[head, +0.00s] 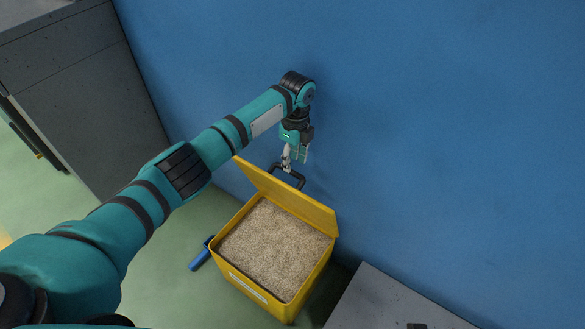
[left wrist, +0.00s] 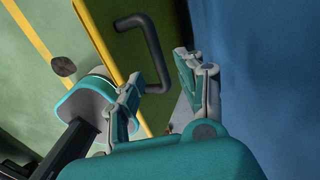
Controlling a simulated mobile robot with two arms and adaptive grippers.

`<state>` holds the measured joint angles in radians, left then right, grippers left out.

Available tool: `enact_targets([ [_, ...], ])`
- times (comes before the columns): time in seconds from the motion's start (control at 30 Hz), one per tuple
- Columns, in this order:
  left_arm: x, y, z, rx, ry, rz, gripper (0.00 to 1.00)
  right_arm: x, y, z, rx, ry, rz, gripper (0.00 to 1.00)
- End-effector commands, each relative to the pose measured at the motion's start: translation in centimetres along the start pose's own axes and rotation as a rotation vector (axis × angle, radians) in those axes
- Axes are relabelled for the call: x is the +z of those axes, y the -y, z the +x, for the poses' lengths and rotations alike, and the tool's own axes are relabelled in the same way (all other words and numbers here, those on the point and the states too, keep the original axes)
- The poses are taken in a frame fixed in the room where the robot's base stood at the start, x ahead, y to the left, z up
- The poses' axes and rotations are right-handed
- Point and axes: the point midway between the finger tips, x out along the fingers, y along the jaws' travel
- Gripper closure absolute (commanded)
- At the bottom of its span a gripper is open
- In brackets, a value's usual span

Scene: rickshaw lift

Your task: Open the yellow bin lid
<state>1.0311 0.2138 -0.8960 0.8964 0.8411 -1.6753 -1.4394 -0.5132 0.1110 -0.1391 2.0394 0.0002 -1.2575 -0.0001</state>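The yellow bin (head: 268,300) stands on the floor by the blue wall, full of beige grains. Its yellow lid (head: 290,205) is raised and tilted up at the side near the wall, so the bin's mouth is uncovered. The dark lid handle (head: 290,174) sticks out from the lid's wall-facing side. My left gripper (head: 295,160) is beside the handle, behind the lid. In the left wrist view, my left gripper (left wrist: 157,70) has its fingers apart, with the handle (left wrist: 152,50) partly between them and the lid (left wrist: 125,55) beyond. Contact cannot be told. My right gripper is out of view.
The blue wall (head: 440,130) is close behind my left gripper and the lid. A blue scoop-like object (head: 200,257) shows beside the bin at left. Grey units stand at the upper left (head: 85,90) and lower right (head: 385,305). Green floor lies open at left.

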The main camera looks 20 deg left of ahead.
Motion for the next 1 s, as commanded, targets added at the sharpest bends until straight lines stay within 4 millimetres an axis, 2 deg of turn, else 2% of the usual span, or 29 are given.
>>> enact_targets([
  [0.03, 0.1, 0.1, -1.3, -0.005, 0.001, 0.0, 0.62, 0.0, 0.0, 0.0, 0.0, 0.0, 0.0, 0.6],
  [0.2, 0.0, 0.0, -4.6, -0.003, 0.001, 0.0, 0.62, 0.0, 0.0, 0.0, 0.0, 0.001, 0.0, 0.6],
  [0.4, 0.0, 0.0, -6.9, 0.0, 0.0, -0.001, 0.62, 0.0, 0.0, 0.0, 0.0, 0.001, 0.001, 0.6],
  [1.0, 0.0, 0.0, -7.3, 0.001, 0.0, 0.0, 0.62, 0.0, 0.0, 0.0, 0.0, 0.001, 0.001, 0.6],
])
